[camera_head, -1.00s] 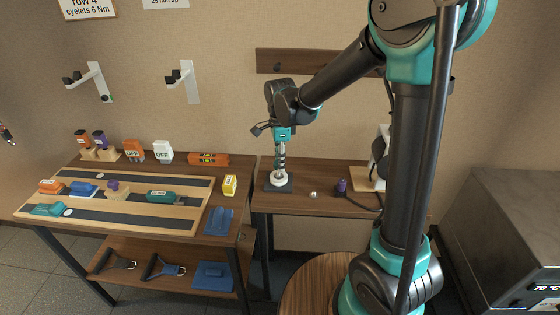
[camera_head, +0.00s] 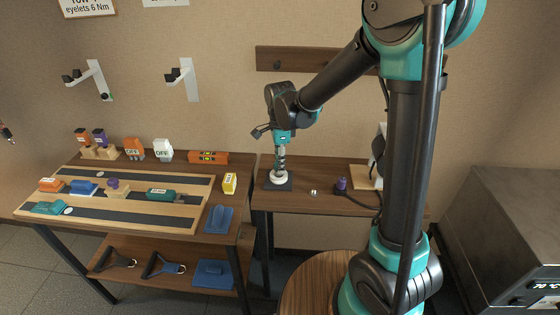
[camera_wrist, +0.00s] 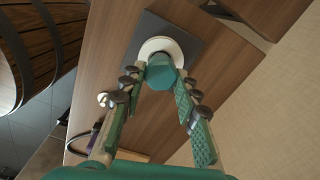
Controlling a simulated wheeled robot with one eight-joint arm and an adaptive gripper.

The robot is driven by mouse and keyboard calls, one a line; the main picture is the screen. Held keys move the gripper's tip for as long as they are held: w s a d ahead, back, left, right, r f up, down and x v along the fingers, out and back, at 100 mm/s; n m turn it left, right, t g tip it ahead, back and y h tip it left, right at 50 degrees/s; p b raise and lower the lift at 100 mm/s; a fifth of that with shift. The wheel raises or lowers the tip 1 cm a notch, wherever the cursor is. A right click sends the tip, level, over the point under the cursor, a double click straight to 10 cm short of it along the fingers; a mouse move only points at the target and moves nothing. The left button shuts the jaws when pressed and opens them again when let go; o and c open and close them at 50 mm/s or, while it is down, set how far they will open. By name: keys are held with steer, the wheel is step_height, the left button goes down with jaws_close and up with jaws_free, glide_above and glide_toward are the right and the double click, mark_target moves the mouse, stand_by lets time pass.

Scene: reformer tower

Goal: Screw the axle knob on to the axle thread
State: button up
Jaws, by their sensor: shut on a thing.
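My gripper (camera_head: 280,168) points straight down over the right-hand bench. In the wrist view its fingers (camera_wrist: 160,78) are closed around a teal, faceted piece, which looks like the axle knob (camera_wrist: 162,72). The knob is in line with a white round collar (camera_wrist: 161,46) on a dark square base plate (camera_wrist: 186,36). In the head view the collar (camera_head: 279,177) and base plate (camera_head: 278,186) are directly beneath the fingers. The axle thread is hidden behind the knob and fingers. I cannot tell how far the knob sits on it.
A small shiny piece (camera_head: 313,192) and a purple-topped item (camera_head: 341,184) with a dark cable are to the right of the base plate. The left bench (camera_head: 225,187) holds a yellow block (camera_head: 230,183) and several coloured blocks. A grey cabinet (camera_head: 510,235) stands at right.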

steer(key=shift+f, duration=0.55)
steer(key=o, duration=1.2)
step_height(320, 180, up, 11)
steer(key=s+d+f+n+t, duration=0.1)
steer(key=s+d+f+n, duration=0.3)
steer(key=d, duration=0.4)
steer(key=s+d+f+n+t, duration=0.1)
steer(key=s+d+f+n, duration=0.3)
steer(key=s+d+n, duration=0.2)
steer(key=s+d+f+n+t, duration=0.2)
steer(key=s+d+n, duration=0.3)
steer(key=d, duration=0.6)
steer(key=shift+s+d+f, duration=0.1)
steer(key=shift+f, duration=0.8)
